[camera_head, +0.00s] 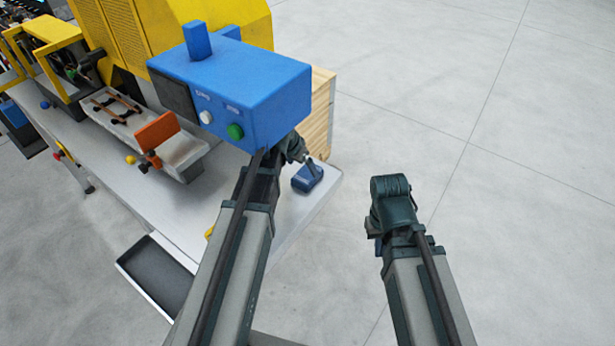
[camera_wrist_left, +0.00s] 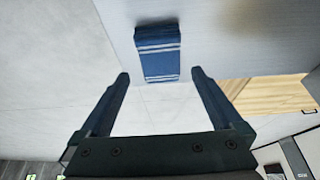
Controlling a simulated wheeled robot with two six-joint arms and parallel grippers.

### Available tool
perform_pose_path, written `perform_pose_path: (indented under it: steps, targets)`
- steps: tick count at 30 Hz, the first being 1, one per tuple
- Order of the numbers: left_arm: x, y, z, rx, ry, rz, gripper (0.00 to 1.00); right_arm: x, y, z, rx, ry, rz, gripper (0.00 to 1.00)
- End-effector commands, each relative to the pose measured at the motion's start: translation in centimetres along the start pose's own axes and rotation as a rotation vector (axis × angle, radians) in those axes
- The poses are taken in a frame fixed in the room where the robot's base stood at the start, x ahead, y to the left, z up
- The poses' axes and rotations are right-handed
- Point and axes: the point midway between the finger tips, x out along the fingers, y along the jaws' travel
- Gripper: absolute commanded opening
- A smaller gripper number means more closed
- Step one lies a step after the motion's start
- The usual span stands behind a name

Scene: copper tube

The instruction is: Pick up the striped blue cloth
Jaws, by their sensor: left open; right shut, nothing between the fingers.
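The striped blue cloth (camera_head: 307,178) is a small folded bundle near the right corner of the white workbench (camera_head: 215,215). In the left wrist view the cloth (camera_wrist_left: 158,55) is blue with white stripes and lies just beyond and between the fingertips. My left gripper (camera_head: 313,158) is close to the cloth, partly hidden by its own wrist. In the wrist view the left gripper (camera_wrist_left: 160,76) is open, with nothing held between its fingers. My right gripper (camera_head: 378,222) is shut and empty, off to the right of the bench over the floor; its fingers are mostly hidden.
A blue control box (camera_head: 240,90) with buttons stands close above my left wrist. A wooden box (camera_head: 322,105) is behind the cloth. A grey tray with an orange part (camera_head: 157,130) is on the bench to the left. Open floor (camera_head: 500,190) lies right.

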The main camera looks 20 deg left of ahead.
Motion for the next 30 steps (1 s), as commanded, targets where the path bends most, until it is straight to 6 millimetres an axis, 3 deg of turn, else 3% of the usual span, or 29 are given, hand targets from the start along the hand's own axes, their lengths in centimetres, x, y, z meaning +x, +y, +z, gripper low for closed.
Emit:
perform_pose_path:
  steps: [11,22,30]
  targets:
    - [1.8,0.1,0.1,0.0,-0.001,0.0,1.0,1.7,-0.1,-0.1,-0.002,0.0,0.001,0.0]
    - [6.7,0.0,0.2,0.0,-0.001,0.0,1.0,6.2,-0.6,-0.4,-0.002,0.0,0.001,0.0]
    - [7.0,0.1,0.0,-0.001,-0.001,0.0,1.0,6.4,-0.6,-0.4,-0.001,0.0,0.001,0.0]
